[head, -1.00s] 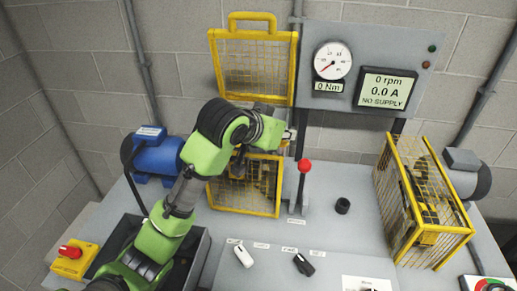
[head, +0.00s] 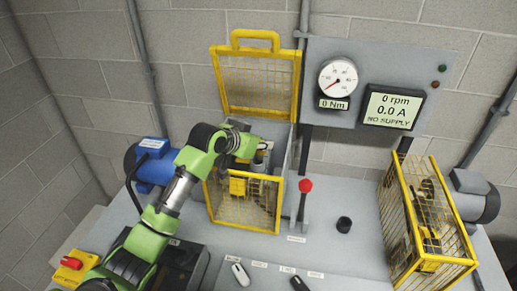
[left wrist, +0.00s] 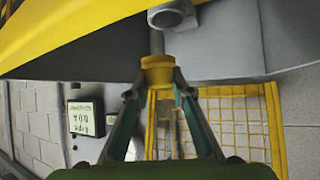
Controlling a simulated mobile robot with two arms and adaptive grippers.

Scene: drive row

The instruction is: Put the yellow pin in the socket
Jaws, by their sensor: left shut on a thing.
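The yellow pin (left wrist: 158,72) shows in the left wrist view as a yellow head with a grey shaft. My left gripper (left wrist: 157,84) is shut on the yellow head, and the shaft points away from the fingers. A round grey fitting with a hole (left wrist: 172,14), perhaps the socket, shows close to the shaft's end; I cannot tell whether they touch. In the head view my left gripper (head: 256,152) is at the open top of the yellow mesh guard (head: 242,213). The fingertips and pin are hard to make out there. My right gripper is not in view.
The guard's raised yellow lid (head: 262,84) stands behind my gripper. A red-knobbed lever (head: 304,188) stands just right of the guard. A blue motor (head: 152,165) is at the left, and a second mesh guard (head: 425,220) at the right. A black knob (head: 344,225) sits between them.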

